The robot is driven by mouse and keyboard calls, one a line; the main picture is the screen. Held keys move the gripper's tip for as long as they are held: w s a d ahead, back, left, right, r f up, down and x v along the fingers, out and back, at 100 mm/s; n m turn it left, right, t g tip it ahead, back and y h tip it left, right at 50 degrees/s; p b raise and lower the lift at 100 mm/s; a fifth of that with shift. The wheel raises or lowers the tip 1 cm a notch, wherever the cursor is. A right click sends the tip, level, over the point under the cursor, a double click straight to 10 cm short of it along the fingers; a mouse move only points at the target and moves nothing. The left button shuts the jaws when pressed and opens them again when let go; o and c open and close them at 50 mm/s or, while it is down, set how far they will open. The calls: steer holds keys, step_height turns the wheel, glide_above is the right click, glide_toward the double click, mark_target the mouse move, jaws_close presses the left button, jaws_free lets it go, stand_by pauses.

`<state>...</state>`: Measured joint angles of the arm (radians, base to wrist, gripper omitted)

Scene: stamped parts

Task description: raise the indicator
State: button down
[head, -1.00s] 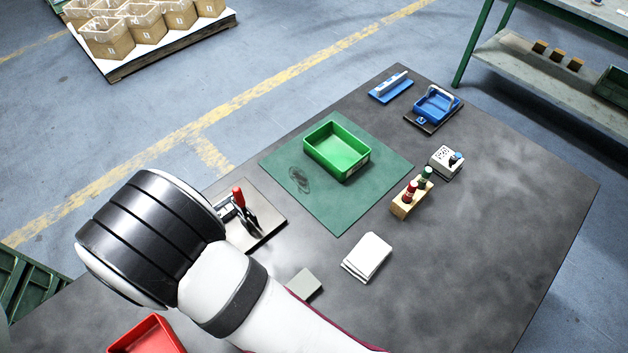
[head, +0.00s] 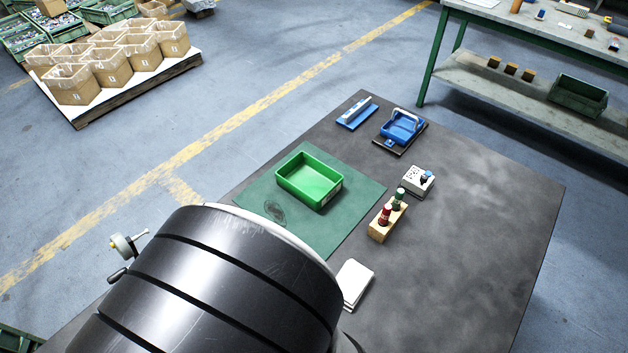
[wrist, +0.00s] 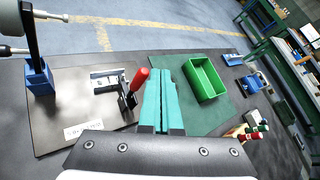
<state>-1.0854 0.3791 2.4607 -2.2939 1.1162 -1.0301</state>
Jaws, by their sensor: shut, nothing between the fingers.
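My gripper (wrist: 163,75) shows in the wrist view with its two teal fingers together and nothing between them. To its left is a dark fixture plate (wrist: 60,105) bearing a toggle clamp with a red handle (wrist: 138,78). A blue block with a black upright post (wrist: 40,78) stands at the plate's far left. Rods and a round part at the post's top, cut by the frame edge, look like the indicator (wrist: 50,16). In the head view, a pale round part with a rod (head: 124,244) shows beyond my arm. My arm hides the plate and my gripper there.
A green bin (head: 310,181) stands on a green mat (head: 350,215). A wooden block with red and green-topped plugs (head: 388,222), a small white device (head: 418,181), a blue tray (head: 401,127) and white pads (head: 354,281) lie to the right. The table's right side is clear.

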steer(key=s+d+r+m+g+h, duration=0.2)
steer(key=d+m+g+h, duration=0.25)
steer(key=d+m, duration=0.8)
steer(key=s+d+r+m+g+h, duration=0.3)
steer(key=d+m+h, duration=0.2)
steer(key=d+m, duration=0.75)
steer(key=s+d+f+m+g+y, duration=0.1)
steer(key=s+m+g+y, duration=0.15)
steer(key=s+m, duration=0.3)
steer(key=s+d+m+g+y, duration=0.2)
steer(key=s+m+g, duration=0.1)
steer(key=s+m, duration=0.3)
steer(key=s+a+r+m+y, duration=0.1)
steer(key=a+m+y, duration=0.4)
steer(key=m, duration=0.6)
steer(key=shift+s+a+y, duration=0.4)
steer(key=shift+s+a, duration=0.2)
steer(key=shift+a, duration=0.6)
